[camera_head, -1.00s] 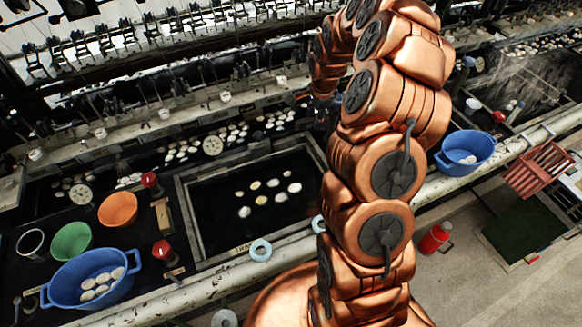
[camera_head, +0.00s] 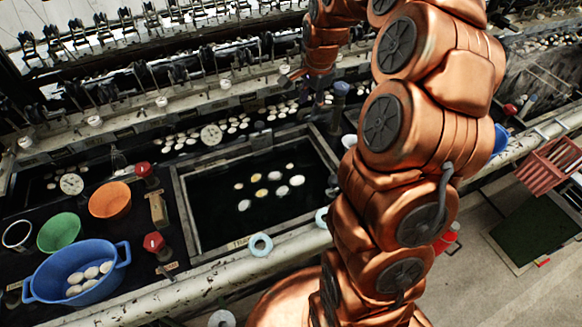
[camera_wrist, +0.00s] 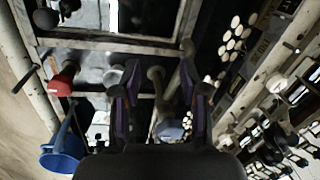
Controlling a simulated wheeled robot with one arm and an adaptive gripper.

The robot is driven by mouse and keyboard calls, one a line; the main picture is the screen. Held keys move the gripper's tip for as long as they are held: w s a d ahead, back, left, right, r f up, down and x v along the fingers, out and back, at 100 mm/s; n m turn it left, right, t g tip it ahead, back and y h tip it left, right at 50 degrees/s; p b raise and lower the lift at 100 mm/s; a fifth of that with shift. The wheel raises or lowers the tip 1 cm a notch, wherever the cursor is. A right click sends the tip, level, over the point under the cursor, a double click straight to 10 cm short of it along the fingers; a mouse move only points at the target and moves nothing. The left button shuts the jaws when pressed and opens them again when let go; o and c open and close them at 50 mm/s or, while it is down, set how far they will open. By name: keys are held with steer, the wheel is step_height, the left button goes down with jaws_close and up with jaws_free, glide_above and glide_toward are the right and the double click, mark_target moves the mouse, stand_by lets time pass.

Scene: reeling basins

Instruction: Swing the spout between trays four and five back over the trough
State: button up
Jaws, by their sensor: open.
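My gripper (camera_wrist: 160,98) is open in the wrist view, with its dark fingers apart. Between and beyond them shows a pale rod with a round end (camera_wrist: 155,73) and a blue-grey knob (camera_wrist: 170,129); this looks like the spout, but I cannot tell if a finger touches it. In the head view my gripper (camera_head: 318,84) is small and dark, beside a blue-grey upright post (camera_head: 340,92) behind the framed tray. The framed tray (camera_head: 182,205) holds dark water with several pale cocoons. Tray numbers are not legible, and my arm hides the area right of the tray.
A blue basin (camera_head: 50,291) with cocoons, a green bowl (camera_head: 59,232) and an orange bowl (camera_head: 110,200) stand left. Red-topped valves (camera_head: 154,242) stand by the tray. Reeling machinery lines the back. A red crate (camera_head: 549,165) is at the right.

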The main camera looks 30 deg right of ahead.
steer(key=s+a+f+n+g+b, duration=0.1)
steer(key=s+a+f+n+b, duration=0.1)
steer(key=s+a, duration=0.4)
steer(key=s+a+f+n+b, duration=0.3)
steer(key=s+a+n+b, duration=0.2)
steer(key=s+a+b, duration=0.1)
steer(key=shift+s+a+f+n+g, duration=0.15)
steer(key=shift+a+f+n+g, duration=0.15)
steer(key=shift+g, duration=0.1)
steer(key=shift+r, duration=0.1)
